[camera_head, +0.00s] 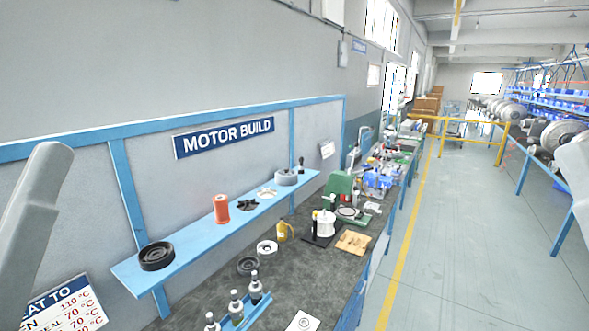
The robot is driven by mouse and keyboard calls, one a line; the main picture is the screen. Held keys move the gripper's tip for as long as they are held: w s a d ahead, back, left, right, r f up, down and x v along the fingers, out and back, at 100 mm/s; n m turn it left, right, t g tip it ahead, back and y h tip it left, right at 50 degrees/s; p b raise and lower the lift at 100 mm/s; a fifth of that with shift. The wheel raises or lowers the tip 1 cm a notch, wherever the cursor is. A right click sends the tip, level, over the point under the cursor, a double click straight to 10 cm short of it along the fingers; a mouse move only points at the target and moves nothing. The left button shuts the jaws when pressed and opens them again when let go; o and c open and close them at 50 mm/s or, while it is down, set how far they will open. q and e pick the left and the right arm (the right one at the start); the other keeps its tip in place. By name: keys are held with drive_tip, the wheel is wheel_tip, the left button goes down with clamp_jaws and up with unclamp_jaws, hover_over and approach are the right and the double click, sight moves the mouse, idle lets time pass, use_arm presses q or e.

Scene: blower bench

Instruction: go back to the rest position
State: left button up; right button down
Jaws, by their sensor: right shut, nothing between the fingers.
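A pale grey part of my left arm (38,215) rises along the left edge of the head view. Its gripper does not show.
A blue shelf (190,249) carries a black ring (157,256), an orange spool (221,209) and a grey ring (286,177). Several dark bottles (254,288) stand at the bench front. A green machine (338,187) stands farther back. The aisle floor (450,235) is clear.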

wheel_tip(320, 180, up, 15)
drive_tip(key=p, duration=1.2)
wheel_tip(320, 180, down, 40)
drive_tip(key=b, duration=4)
